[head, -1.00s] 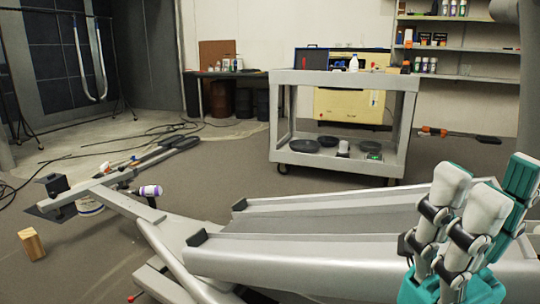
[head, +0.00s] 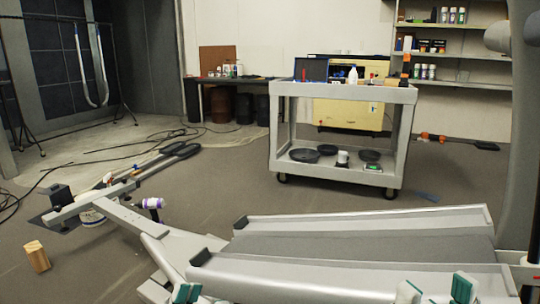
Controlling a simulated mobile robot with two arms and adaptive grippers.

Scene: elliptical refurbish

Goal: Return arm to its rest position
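My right gripper (head: 435,290) shows only its teal and white fingertips at the bottom edge, in front of the elliptical machine. The tips are apart with nothing visible between them. My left gripper (head: 187,293) shows only small teal tips close together at the bottom edge, left of my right gripper. Most of both grippers is cut off below the picture. Whether the left one is open or shut does not show.
The grey elliptical machine (head: 345,280) fills the lower middle. A grey cart (head: 342,90) with pans stands behind it. Cables lie on the floor. Shelves (head: 465,53) stand at back right.

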